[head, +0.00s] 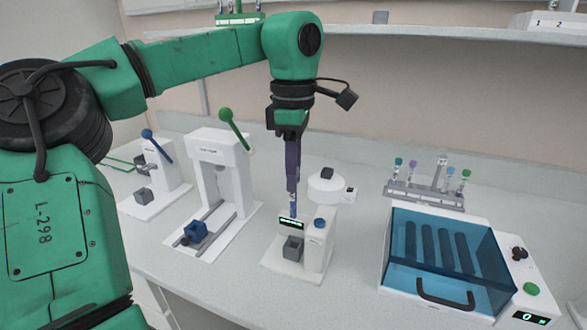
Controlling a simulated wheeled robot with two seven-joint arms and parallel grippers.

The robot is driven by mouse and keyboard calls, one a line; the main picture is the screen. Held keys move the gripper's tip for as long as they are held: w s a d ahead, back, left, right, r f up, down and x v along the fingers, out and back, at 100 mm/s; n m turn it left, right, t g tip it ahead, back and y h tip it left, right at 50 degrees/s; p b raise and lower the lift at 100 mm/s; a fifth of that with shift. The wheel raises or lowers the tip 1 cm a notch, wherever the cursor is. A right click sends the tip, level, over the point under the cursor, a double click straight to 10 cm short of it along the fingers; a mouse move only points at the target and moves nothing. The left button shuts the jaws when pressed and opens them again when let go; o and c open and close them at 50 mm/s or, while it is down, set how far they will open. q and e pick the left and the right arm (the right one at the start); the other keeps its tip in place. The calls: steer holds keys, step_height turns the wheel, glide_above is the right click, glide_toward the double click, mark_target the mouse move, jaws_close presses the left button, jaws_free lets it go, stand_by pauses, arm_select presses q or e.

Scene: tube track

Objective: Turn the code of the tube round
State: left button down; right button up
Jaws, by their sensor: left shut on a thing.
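My left gripper (293,190) points straight down above the small white device with a lit display (291,223). It is shut on a slim tube (293,209), of which only a small bluish part shows at the fingertips. The fingers hide most of the tube, and I cannot make out its code. The tube's lower end is close to the display; I cannot tell whether it touches the device. A grey block (293,248) sits on the device's front, and a blue button (320,223) is on its right part. My right gripper is not in view.
Left stand two white lever presses, one with a green-knobbed lever (226,114), one with a blue-knobbed lever (147,134). A rack (424,195) with several capped tubes is behind the blue-lidded box (447,250) on the right. A round white device (330,188) stands behind.

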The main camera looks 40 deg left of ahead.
mark_target(293, 218)
arm_select(q)
steer(key=shift+f+b, duration=2.65)
steer(key=shift+f, duration=2.2)
steer(key=n, duration=0.4)
steer(key=shift+r, duration=0.1)
steer(key=n, duration=1)
steer(key=shift+n, duration=0.3)
steer(key=n, duration=0.4)
steer(key=shift+f, duration=0.2)
steer(key=c, duration=0.7)
jaws_free()
steer(key=shift+a, duration=0.1)
